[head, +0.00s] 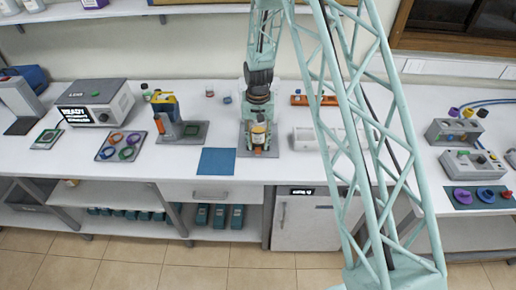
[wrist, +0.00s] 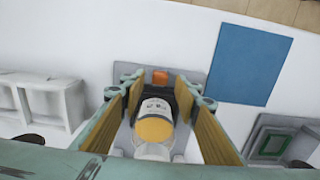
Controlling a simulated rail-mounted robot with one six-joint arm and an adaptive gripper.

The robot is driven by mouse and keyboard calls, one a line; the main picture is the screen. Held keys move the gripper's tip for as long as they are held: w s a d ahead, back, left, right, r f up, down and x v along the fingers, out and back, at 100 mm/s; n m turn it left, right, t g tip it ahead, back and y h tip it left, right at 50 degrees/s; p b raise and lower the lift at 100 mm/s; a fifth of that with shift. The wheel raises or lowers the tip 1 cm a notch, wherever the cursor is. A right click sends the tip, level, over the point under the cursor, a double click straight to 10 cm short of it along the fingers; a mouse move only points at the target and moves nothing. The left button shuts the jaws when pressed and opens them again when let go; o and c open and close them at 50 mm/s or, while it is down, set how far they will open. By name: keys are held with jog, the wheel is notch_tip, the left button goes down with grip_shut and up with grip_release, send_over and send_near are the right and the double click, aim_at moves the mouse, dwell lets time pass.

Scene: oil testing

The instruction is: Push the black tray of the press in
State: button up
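A grey upright machine (head: 22,98) stands at the far left of the bench in the head view. A flat black piece (head: 19,127) sticks out at its front; it looks like the black tray, and the machine like the press. My gripper (wrist: 168,112) points down near the middle of the bench, far to the right of that machine. Its two fingers stand apart on either side of a jar with a yellow top and white label (wrist: 155,122). A gap shows at the right finger. The jar stands over a grey plate with an orange block (wrist: 160,77).
A grey box with a screen (head: 98,102), a mat with coloured rings (head: 121,146) and a yellow-orange device (head: 166,106) stand between the machine and my gripper. A blue mat (head: 216,161) lies left of my gripper. White racks (head: 305,139) stand to its right.

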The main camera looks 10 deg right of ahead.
aim_at(258, 148)
jog(key=shift+f, duration=1.75)
jog(key=shift+c, duration=0.5)
